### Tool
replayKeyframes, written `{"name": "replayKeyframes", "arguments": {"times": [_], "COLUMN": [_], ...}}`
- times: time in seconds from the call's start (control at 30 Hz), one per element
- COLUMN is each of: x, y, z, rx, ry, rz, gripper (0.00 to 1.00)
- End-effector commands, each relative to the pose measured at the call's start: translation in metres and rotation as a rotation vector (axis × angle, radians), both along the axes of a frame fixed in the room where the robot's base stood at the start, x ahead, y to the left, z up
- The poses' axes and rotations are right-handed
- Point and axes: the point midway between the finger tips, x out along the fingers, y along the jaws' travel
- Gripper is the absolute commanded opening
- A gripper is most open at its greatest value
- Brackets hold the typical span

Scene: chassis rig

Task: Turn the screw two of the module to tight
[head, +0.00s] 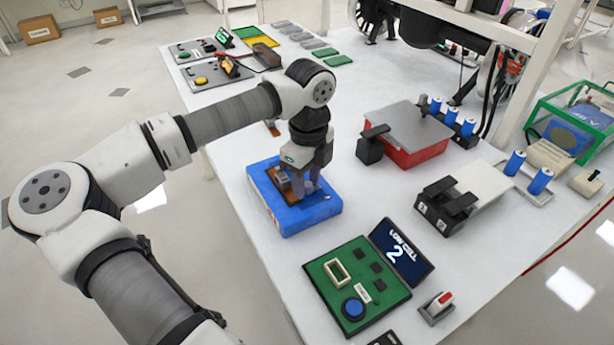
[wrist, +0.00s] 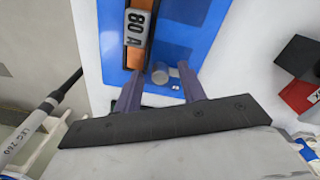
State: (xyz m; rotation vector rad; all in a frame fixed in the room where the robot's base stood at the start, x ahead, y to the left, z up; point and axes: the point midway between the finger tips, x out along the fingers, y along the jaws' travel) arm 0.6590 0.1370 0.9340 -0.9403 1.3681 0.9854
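The module is a blue block (head: 312,216) on the white table, with an orange-brown strip and a grey part on top. In the wrist view the blue block (wrist: 199,30) shows under a fuse marked 80 A (wrist: 136,28). My gripper (head: 303,190) points down over the block and hides part of its top. In the wrist view my gripper (wrist: 161,75) has its two purple-grey fingers apart. A grey round screw-like part (wrist: 159,72) stands between the fingertips, with space visible around it. Which screw this is, and how tight, I cannot tell.
A green board with a blue button (head: 354,308) and a screen reading LOW CELL 2 (head: 401,251) stand at the front. A red box (head: 418,150), a black clamp fixture (head: 445,205) and blue cells (head: 541,181) are to the right. Clear table surrounds the block.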

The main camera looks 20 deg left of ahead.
Motion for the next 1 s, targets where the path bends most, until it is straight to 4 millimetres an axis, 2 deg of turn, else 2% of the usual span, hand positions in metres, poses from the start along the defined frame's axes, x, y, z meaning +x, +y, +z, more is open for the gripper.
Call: {"name": "replayKeyframes", "arguments": {"times": [0.03,0.3,0.67,1.0], "x": [0.0000,0.0000,0.0002,0.0008], "y": [0.0000,0.0000,-0.0001,-0.0004], "z": [0.0002,0.0004,-0.0016,-0.0041], "rx": [0.000,0.000,0.000,0.001], "ry": [0.000,0.000,0.000,-0.001], "rz": [0.000,0.000,-0.050,-0.288], "gripper": [0.34,0.00,0.00,0.00]}}
